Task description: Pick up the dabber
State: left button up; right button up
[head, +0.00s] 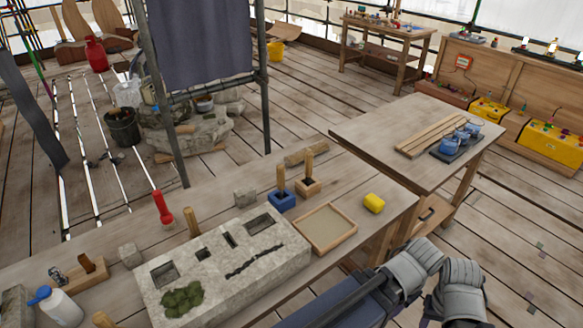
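I cannot tell for certain which item is the dabber. Grey jointed parts of my arms show at the bottom right, but neither gripper's fingertips are in view. Nothing in view is held.
The slab has cut recesses and a green mossy lump (182,299). A white bottle with a blue cap (58,308) stands front left. A side table (385,124) holds planks and blue cups.

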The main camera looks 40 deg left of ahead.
aim_at(309, 169)
jog(key=i+l+u, duration=0.15)
jog(key=u, duration=0.25)
jog(key=i+l+u, duration=0.55)
jog(key=u, duration=0.25)
